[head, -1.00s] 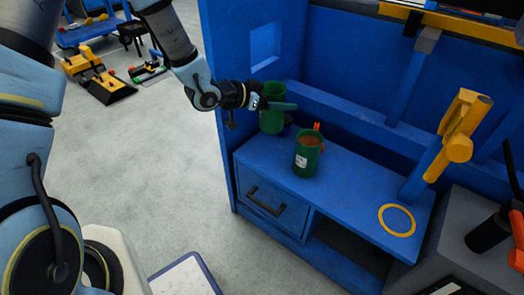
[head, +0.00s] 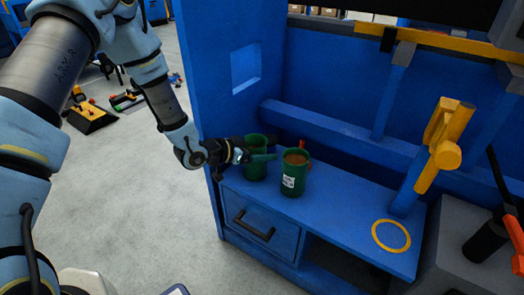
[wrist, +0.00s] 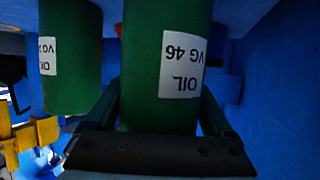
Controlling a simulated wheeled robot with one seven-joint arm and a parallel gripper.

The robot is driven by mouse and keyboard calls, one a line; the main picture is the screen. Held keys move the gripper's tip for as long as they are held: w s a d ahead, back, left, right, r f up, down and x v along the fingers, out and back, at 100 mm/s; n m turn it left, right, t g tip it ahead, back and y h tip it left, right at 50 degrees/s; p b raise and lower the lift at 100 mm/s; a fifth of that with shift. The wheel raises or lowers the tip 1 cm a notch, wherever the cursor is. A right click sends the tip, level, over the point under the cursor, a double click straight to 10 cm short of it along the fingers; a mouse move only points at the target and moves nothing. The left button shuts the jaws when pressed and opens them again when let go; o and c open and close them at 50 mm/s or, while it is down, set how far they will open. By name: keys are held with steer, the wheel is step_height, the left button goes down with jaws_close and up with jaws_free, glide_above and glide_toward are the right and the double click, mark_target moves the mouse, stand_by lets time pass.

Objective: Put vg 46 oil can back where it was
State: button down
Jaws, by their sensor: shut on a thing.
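My gripper (head: 262,158) comes in from the left, shut around a green can, the VG 46 oil can (head: 255,174). In the wrist view this can (wrist: 143,65) stands between the two fingers, and its white label reads "OIL VG 46" upside down. In the head view the can is upright at the left end of the blue bench (head: 345,205). I cannot tell whether its base touches the bench. A second green can (head: 293,181) with a white label and brown top stands to its right; in the wrist view it is at the left (wrist: 70,60), its label partly cut off.
A yellow ring (head: 391,236) marks the bench's right part, with clear surface between. A yellow-handled device (head: 443,140) stands beyond it. A blue wall (head: 215,80) closes the left end. A drawer (head: 262,222) sits below.

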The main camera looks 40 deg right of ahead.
steer(key=shift+f, duration=0.1)
jaws_free()
steer(key=shift+r, duration=0.2)
steer(key=shift+w+a+r, duration=0.1)
steer(key=shift+a+r, duration=0.05)
steer(key=shift+a, duration=0.15)
steer(key=p+v, duration=0.1)
steer(key=v, duration=1)
steer(key=shift+a+p, duration=0.2)
steer(key=shift+p, duration=0.15)
